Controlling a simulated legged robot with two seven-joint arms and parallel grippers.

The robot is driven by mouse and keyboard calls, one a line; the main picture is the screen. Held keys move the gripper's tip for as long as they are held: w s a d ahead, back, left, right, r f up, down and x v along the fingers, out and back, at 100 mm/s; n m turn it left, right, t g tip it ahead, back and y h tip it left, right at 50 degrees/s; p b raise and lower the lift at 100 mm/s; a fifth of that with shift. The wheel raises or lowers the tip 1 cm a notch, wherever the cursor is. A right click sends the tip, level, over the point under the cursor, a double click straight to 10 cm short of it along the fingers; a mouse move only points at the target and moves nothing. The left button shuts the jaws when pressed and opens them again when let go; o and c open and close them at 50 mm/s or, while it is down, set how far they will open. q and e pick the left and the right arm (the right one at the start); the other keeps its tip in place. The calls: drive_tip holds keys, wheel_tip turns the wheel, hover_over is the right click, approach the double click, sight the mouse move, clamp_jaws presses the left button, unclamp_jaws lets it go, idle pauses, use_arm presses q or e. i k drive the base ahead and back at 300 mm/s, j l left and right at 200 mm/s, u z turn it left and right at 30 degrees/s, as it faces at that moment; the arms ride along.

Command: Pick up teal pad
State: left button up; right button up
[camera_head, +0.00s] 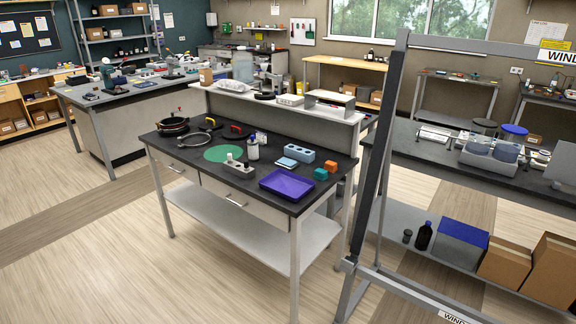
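A flat round teal-green pad (221,154) lies on the dark top of the bench (207,176) in the middle of the view. A white bottle (253,150) and a small white piece stand by its right edge. A small teal cube (320,174) and a flat light-blue item (286,162) lie farther right on the same bench. Neither of my grippers is in view.
Near the pad are a grey holder (238,169), a black pan (173,125), a grey ring (194,140), a purple tray (287,184), a blue block (291,152) and an orange cube (330,166). A tall metal frame (375,150) stands at the right. The floor at left is clear.

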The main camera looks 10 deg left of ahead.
sight(319, 174)
drive_tip(key=i+l, duration=0.25)
drive_tip(key=i, duration=0.2)
drive_tip(key=i+l+u, duration=0.1)
drive_tip(key=i+l, duration=0.15)
drive_tip(key=i, duration=0.2)
drive_tip(key=i+l, duration=0.3)
drive_tip(key=i, duration=0.15)
drive_tip(key=u, duration=0.05)
